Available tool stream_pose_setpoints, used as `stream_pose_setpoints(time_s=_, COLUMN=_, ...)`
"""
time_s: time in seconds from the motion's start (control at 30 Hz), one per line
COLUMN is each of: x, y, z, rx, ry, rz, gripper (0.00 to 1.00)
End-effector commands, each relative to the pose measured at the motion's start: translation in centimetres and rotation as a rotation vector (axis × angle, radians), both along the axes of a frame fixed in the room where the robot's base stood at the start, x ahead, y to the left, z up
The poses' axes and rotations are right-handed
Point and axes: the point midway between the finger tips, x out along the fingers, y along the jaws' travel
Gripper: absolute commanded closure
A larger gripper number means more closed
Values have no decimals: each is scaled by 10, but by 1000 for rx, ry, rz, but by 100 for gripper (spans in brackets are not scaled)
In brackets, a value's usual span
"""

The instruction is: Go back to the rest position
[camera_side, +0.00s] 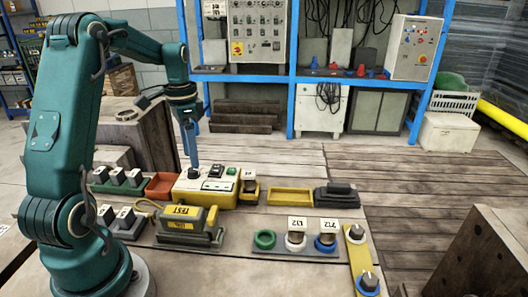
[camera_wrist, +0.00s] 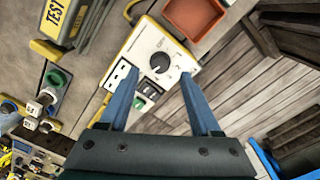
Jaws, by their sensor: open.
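My gripper (camera_side: 190,145) hangs pointing down over a white and yellow tester box (camera_side: 222,190) in the side view. In the wrist view my gripper (camera_wrist: 158,78) has its two blue fingers spread wide, with nothing between them. The tester box (camera_wrist: 137,48) lies beyond the fingertips there. Its round dial with a dark knob (camera_wrist: 160,59) shows between the fingertips. In the side view the fingers overlap the knob end of the box, so I cannot tell the exact gap. No marked rest position shows.
An orange-red tray (camera_side: 160,185) and a yellow tray (camera_side: 290,197) flank the box. A yellow-labelled TEST unit (camera_side: 185,232) stands in front. Several labelled cups stand on a grey plate (camera_side: 264,250). A dark block (camera_side: 482,262) stands at right. Blue shelving (camera_side: 292,85) is behind.

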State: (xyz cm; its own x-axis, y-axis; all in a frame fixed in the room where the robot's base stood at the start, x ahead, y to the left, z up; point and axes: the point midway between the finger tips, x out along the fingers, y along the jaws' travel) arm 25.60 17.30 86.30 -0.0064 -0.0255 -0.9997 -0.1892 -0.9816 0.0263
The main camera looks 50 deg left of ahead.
Motion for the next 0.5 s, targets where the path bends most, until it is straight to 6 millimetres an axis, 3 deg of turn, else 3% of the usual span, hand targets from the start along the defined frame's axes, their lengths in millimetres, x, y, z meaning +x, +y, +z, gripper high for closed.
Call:
stream_pose_setpoints(time_s=0.17, x=0, y=1, z=16, rx=1, ry=0, rz=0, gripper=36)
stream_pose_setpoints(time_s=0.5, x=0, y=-1, z=17, rx=-1, ry=1, rz=-4, gripper=36)
